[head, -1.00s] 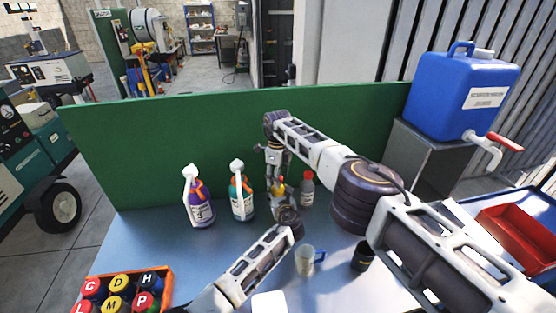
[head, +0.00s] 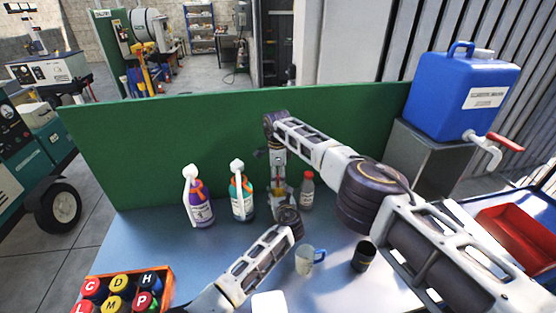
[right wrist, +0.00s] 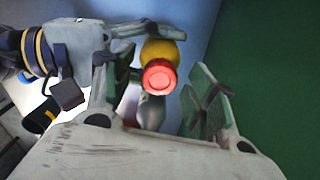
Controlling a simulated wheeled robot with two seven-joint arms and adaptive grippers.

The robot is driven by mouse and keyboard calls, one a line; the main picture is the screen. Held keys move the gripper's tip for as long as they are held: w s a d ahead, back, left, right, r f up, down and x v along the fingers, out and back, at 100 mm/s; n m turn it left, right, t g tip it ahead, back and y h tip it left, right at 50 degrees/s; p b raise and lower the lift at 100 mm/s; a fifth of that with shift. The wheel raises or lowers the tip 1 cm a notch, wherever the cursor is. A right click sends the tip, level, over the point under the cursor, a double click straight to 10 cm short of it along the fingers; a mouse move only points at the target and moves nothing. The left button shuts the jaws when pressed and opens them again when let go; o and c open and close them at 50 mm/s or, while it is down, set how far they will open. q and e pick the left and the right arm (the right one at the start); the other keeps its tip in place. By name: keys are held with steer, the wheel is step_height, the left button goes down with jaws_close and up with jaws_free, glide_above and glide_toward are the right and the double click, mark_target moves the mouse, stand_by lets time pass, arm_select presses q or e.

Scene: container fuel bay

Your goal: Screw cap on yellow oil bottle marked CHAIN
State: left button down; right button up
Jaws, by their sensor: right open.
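The yellow bottle (head: 279,189) stands at the back of the table, mostly hidden by my grippers. In the right wrist view the yellow bottle (right wrist: 160,52) has a round red cap (right wrist: 158,77) at its top; I cannot tell whether the cap is tight. My right gripper (head: 277,172) points down over the bottle. In the right wrist view its fingers are spread on both sides of the cap, apart from it. My left gripper (right wrist: 150,50) comes in low from the side, one finger against the yellow bottle, the other partly hidden. The CHAIN marking is not readable.
A grey bottle with a red cap (head: 307,190) stands close to the right. Purple (head: 199,205) and teal (head: 241,198) bottles stand left. A mug (head: 306,260) and black cup (head: 363,256) stand in front. A green panel (head: 150,150) closes the back. A crate of lettered caps (head: 167,290) is front left.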

steer(key=shift+n, duration=6.9)
steer(key=shift+d+r, duration=0.1)
steer(key=shift+r, duration=0.1)
steer(key=shift+s+r, duration=0.1)
steer(key=shift+r, duration=3.7)
arm_select(q)
steer(key=c, duration=0.5)
jaws_free()
steer(key=shift+c, duration=0.2)
steer(key=shift+s, duration=0.15)
steer(key=v, duration=1.1)
steer(key=shift+s+r, duration=0.15)
steer(key=shift+s, duration=0.15)
